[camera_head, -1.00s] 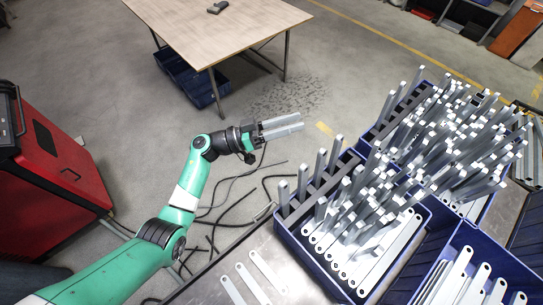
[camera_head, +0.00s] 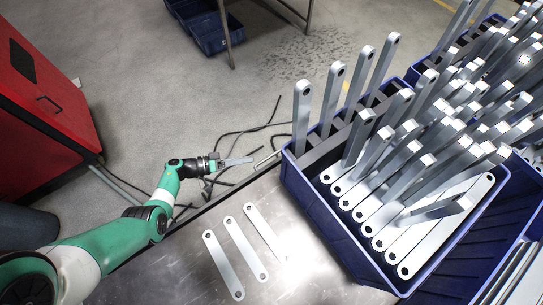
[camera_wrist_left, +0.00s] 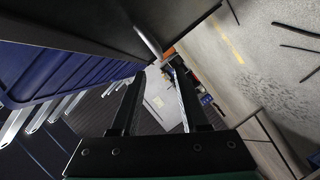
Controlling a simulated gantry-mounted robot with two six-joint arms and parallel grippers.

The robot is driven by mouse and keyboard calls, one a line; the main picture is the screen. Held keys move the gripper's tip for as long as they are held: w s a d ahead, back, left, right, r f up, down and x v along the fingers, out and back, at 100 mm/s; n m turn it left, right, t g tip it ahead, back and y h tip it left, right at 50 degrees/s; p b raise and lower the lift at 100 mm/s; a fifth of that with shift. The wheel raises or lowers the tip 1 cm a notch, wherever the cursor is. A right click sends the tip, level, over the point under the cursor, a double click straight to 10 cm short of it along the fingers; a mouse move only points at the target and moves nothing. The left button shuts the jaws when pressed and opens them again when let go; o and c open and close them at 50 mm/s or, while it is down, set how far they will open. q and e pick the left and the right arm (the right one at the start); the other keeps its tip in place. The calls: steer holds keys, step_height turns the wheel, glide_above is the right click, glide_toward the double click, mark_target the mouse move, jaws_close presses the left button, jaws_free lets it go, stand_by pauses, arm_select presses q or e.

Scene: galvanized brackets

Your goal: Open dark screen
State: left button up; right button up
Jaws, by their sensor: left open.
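I see no thing that is clearly a dark screen; a small dark panel (camera_head: 22,61) sits on the side of the red cabinet at the upper left of the head view, and I cannot tell what it is. My left gripper (camera_head: 238,162) is near the far edge of the metal table, left of the blue bin, pointing right. In the left wrist view the two dark fingers (camera_wrist_left: 157,72) stand apart with nothing between them. My right gripper is in neither view.
A blue bin (camera_head: 325,232) at right holds many galvanized brackets (camera_head: 460,205), some upright, some flat. Three flat brackets (camera_head: 245,248) lie on the metal table (camera_head: 190,268). Black cables (camera_head: 235,138) lie on the floor. The red cabinet (camera_head: 45,125) stands at left.

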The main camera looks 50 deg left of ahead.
mark_target(271, 156)
arm_select(q)
steer(key=b+x, duration=0.5)
steer(key=x, duration=0.5)
steer(key=shift+w+d, duration=0.2)
jaws_close()
stand_by(0.9)
